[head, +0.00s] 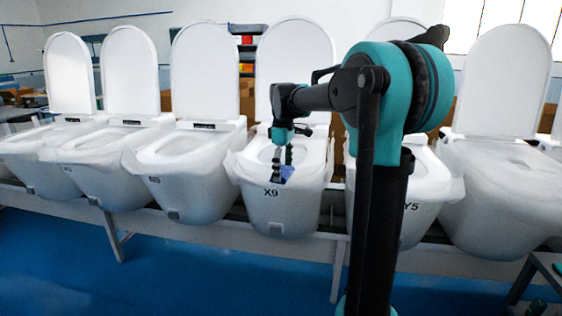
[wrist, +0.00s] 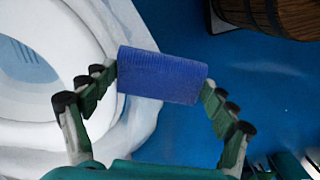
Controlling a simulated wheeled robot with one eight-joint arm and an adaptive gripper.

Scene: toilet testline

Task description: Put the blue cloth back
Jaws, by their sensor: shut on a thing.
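The blue cloth (wrist: 162,76) is a folded, ribbed block held between the two green fingers of my gripper (wrist: 158,84) in the wrist view. In the head view the cloth (head: 287,172) shows as a small blue patch at the tips of my gripper (head: 282,166). The gripper is shut on it, above the front rim of the toilet marked X9 (head: 272,205). In the wrist view the white toilet rim (wrist: 118,25) lies below and to the left of the cloth. Part of the cloth is hidden by the fingers in the head view.
A row of white toilets with raised lids (head: 132,75) stands on a grey rack (head: 335,280) over a blue floor (head: 190,275). A brown wooden barrel-like object (wrist: 268,15) is at the wrist view's top right.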

